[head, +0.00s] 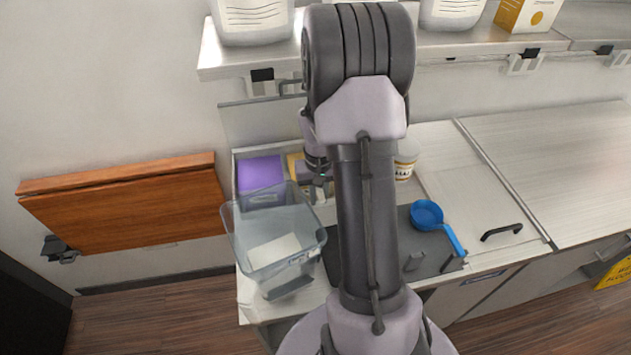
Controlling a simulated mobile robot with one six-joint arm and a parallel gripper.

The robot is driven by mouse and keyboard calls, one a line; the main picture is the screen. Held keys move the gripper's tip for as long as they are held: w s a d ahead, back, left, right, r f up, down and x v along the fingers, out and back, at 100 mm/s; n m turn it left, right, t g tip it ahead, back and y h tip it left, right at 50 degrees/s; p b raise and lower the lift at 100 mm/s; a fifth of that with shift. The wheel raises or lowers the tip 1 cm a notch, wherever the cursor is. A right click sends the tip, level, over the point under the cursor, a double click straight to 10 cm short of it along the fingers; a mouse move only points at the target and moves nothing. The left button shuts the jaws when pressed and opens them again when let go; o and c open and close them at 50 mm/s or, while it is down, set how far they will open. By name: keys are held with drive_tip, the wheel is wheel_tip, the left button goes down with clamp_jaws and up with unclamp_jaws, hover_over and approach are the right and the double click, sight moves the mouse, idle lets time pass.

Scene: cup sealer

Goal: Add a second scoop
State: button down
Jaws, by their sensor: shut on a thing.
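My gripper (320,183) is at the back left of the counter, by the purple and yellow containers, partly behind my own arm. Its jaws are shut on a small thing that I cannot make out. A blue scoop (427,214) with a long handle lies on the dark mat (437,251), right of my arm and apart from the gripper. A large clear container (252,229) stands at the front left, with a pale patch showing through it. A purple container (259,172) and a yellow one (296,162) are behind it.
A white tub with a dark label (405,160) stands right of my arm. A shelf (245,60) with containers runs above. A black handle (501,231) is on the right counter. A folded wooden board (120,208) is on the left wall. My arm hides the middle.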

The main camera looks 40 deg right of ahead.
wheel_tip(320, 180, up, 9)
drive_tip(key=p, duration=0.6)
drive_tip(key=shift+p, duration=0.35)
drive_tip(key=shift+f, duration=0.1)
